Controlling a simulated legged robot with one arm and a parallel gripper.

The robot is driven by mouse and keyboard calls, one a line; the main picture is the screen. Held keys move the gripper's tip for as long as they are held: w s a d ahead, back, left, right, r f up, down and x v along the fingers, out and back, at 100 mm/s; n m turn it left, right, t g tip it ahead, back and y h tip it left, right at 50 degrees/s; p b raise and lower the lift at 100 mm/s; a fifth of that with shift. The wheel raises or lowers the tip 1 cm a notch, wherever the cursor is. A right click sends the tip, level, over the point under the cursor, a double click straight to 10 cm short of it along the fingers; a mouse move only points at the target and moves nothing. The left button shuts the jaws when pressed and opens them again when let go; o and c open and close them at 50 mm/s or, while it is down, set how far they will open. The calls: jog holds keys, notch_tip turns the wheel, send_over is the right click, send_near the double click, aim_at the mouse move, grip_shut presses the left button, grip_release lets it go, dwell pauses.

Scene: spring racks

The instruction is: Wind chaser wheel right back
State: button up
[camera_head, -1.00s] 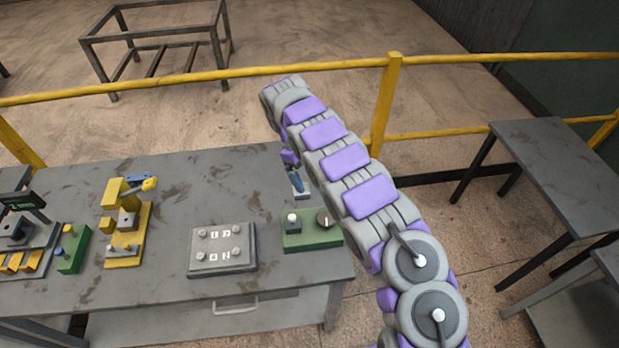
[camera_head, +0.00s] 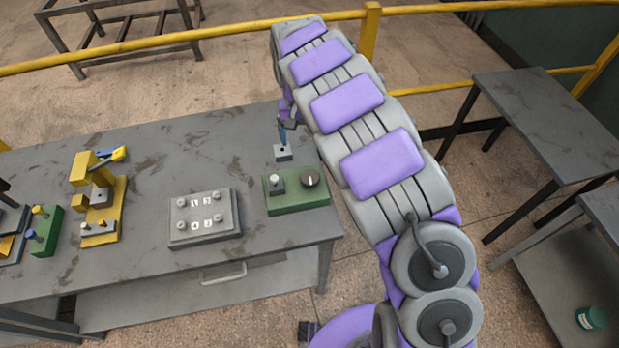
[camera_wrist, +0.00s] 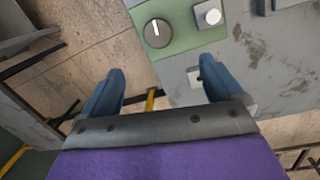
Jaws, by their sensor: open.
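A dark round wheel-like dial (camera_head: 311,178) with a pale line sits on a green box (camera_head: 297,203) near the table's right end. A light button (camera_head: 277,185) sits beside it on the box. In the wrist view the dial (camera_wrist: 157,33) and button (camera_wrist: 208,15) show at the top, beyond my fingertips. My gripper (camera_wrist: 160,85) is open, its two blue fingers wide apart with nothing between them. In the head view my arm hides most of it. A small grey block (camera_head: 283,153) stands behind the green box, below a blue part that I cannot identify surely.
A grey panel (camera_head: 205,220) with numbered marks and knobs stands left of the green box. A yellow device (camera_head: 100,205) and another green box (camera_head: 46,232) are farther left. A yellow rail (camera_head: 240,36) runs behind the table (camera_head: 150,150). Another table (camera_head: 545,110) stands at right.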

aim_at(309, 177)
jog(key=f+m+b, duration=0.1)
jog(key=f, duration=0.4)
jog(key=d+f+m+b, duration=0.1)
jog(key=f, duration=0.5)
jog(key=f+m+b, duration=0.1)
jog(key=f+m, duration=0.1)
jog(key=f, duration=0.4)
jog(key=shift+s+d+t+y, duration=0.4)
jog(key=shift+c, duration=0.3)
jog(key=c, duration=1)
